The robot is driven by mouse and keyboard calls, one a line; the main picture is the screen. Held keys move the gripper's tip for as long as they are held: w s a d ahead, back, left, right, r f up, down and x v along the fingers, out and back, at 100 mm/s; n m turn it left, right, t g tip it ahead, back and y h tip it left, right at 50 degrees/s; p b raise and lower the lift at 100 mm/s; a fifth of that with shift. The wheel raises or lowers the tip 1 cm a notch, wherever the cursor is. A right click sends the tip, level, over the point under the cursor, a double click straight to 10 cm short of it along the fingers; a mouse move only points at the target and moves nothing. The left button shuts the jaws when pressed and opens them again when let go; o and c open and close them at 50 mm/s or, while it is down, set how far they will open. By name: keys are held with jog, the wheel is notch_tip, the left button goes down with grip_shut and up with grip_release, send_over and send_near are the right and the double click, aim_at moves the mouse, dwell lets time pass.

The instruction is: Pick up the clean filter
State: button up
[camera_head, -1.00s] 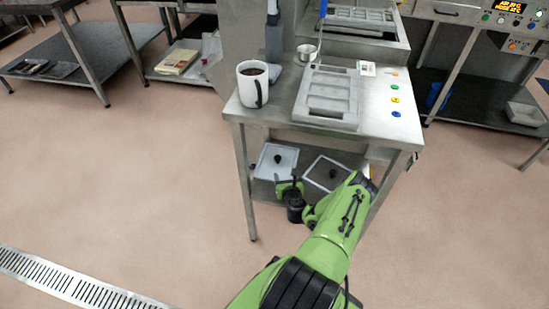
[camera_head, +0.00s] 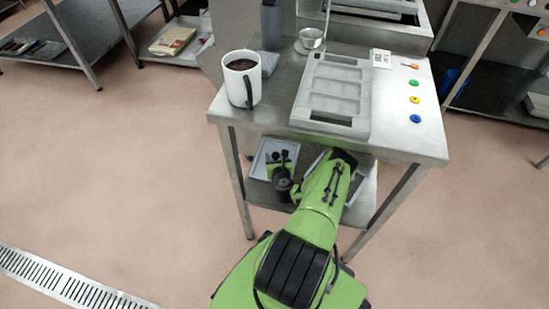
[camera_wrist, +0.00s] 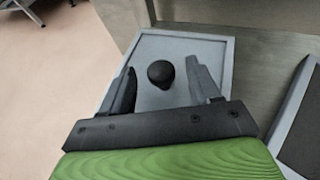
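The clean filter looks to be the pale framed panel with a round black knob. It lies flat at the left of the lower shelf (camera_head: 256,196) in the head view, where my gripper (camera_head: 281,160) partly hides it. In the wrist view the pale filter (camera_wrist: 205,50) lies beneath my gripper (camera_wrist: 161,68). The gripper is open, one finger on each side of the black knob (camera_wrist: 160,74), with visible gaps between. Whether the fingertips are down level with the knob I cannot tell.
A darker panel (camera_wrist: 305,130) lies to the right on the same shelf. The metal tabletop (camera_head: 408,143) overhangs the shelf. On it stand a white mug (camera_head: 240,84), a grey mould tray (camera_head: 333,92) and a small metal cup (camera_head: 311,38).

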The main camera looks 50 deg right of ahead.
jog(key=shift+w+d+f, duration=0.1)
jog(key=shift+f, duration=0.05)
jog(key=c, duration=0.5)
grip_shut()
